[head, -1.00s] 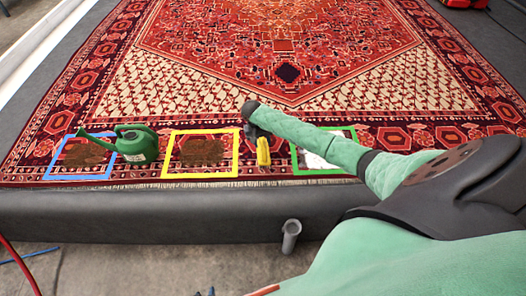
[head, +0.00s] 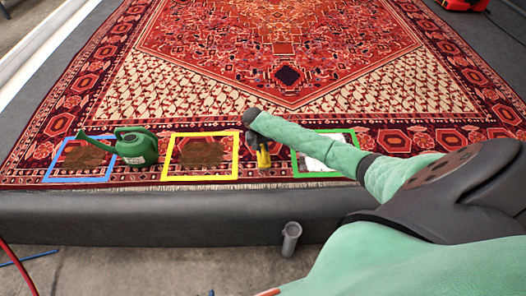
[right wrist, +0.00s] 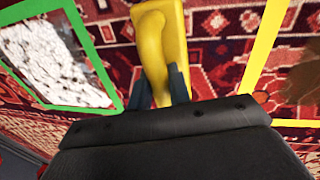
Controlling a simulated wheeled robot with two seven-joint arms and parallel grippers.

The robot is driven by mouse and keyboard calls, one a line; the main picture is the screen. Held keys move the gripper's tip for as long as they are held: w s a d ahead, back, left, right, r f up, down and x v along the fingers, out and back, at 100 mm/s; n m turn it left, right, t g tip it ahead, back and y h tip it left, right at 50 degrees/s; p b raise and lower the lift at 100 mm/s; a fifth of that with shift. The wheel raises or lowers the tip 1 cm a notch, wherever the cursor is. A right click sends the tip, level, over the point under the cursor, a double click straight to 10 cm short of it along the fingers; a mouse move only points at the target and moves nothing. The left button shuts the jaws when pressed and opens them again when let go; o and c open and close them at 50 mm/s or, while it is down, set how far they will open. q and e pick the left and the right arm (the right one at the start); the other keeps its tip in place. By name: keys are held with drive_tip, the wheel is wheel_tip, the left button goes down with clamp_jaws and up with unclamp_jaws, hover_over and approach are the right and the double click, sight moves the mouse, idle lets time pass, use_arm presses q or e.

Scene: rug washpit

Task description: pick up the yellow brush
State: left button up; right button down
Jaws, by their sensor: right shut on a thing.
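The yellow brush (head: 263,160) is at the front edge of the patterned rug, between the yellow frame and the green frame. In the head view my right gripper (head: 259,146) partly covers it. In the right wrist view the brush (right wrist: 151,45) rises between the two dark fingers, and my right gripper (right wrist: 160,88) is shut on it. I cannot tell whether the brush touches the rug. My left gripper is not in view.
A green watering can (head: 137,147) stands by the blue frame (head: 48,170). The yellow frame (head: 238,158) surrounds a brown stain, and the green frame (head: 297,164) a white patch. A grey cup-like tube (head: 291,238) stands on the floor below the ledge.

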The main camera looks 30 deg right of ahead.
wheel_tip(320, 180, up, 4)
drive_tip(key=shift+r, duration=0.15)
drive_tip(key=s+d+r, duration=0.2)
drive_tip(key=s+r, duration=0.1)
drive_tip(key=s, duration=0.2)
drive_tip(key=s+d+r+p, duration=0.1)
drive_tip(key=s+d+r, duration=0.2)
drive_tip(key=s, duration=0.2)
drive_tip(key=shift+s+r, duration=0.3)
drive_tip(key=shift+r, duration=0.05)
